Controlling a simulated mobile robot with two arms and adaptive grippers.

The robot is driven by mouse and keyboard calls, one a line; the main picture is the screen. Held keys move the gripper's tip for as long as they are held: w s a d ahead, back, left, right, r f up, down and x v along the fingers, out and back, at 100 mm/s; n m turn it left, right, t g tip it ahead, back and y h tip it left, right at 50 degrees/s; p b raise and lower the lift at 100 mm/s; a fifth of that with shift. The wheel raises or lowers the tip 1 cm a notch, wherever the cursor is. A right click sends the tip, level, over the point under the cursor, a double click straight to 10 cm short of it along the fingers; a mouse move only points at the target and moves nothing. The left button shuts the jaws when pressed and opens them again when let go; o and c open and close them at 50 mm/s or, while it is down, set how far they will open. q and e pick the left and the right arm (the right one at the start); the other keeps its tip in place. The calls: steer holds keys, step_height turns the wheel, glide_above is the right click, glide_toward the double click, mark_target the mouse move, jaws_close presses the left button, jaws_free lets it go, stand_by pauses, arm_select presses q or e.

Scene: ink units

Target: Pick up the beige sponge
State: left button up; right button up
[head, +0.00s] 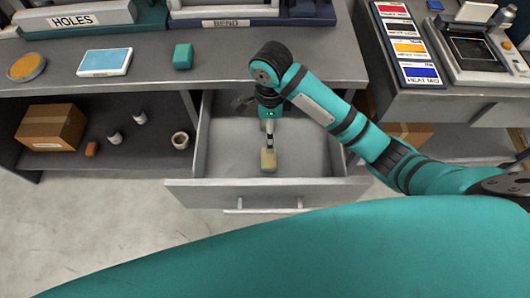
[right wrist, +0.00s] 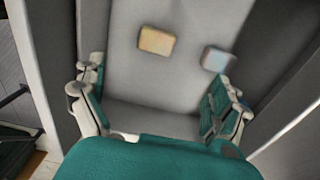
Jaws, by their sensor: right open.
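The beige sponge (head: 268,161) lies on the floor of the open grey drawer (head: 222,160), near its front wall. In the right wrist view the sponge (right wrist: 157,41) shows beyond my fingertips, left of a pale block (right wrist: 215,59). My right gripper (head: 269,136) is over the drawer, just behind the sponge in the head view. In the right wrist view my right gripper (right wrist: 156,82) has its fingers wide apart with nothing between them. The sponge looks apart from both fingers. My left gripper is not in view.
The drawer walls stand close on both sides. The bench top (head: 225,68) overhangs behind, with a teal block (head: 183,56) and a blue pad (head: 105,62). A cardboard box (head: 52,127) and small containers sit on the left shelf. The drawer floor around the sponge is mostly clear.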

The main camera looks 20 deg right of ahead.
mark_target(269, 157)
steer(key=f, duration=0.4)
steer(key=s+f, duration=0.1)
steer(key=f, duration=0.2)
step_height(269, 157, down, 3)
steer(key=shift+w, duration=0.1)
steer(key=shift+f, duration=0.8)
step_height(269, 157, down, 4)
steer(key=shift+a+r, duration=0.1)
steer(key=shift+r, duration=0.05)
steer(key=shift+f, duration=0.5)
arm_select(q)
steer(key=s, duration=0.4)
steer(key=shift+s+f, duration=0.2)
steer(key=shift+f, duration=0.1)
arm_select(e)
steer(key=c, duration=1)
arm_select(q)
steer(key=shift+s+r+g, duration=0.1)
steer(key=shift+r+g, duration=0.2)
arm_select(e)
step_height(269, 157, up, 10)
steer(key=shift+r, duration=0.1)
steer(key=shift+c, duration=0.2)
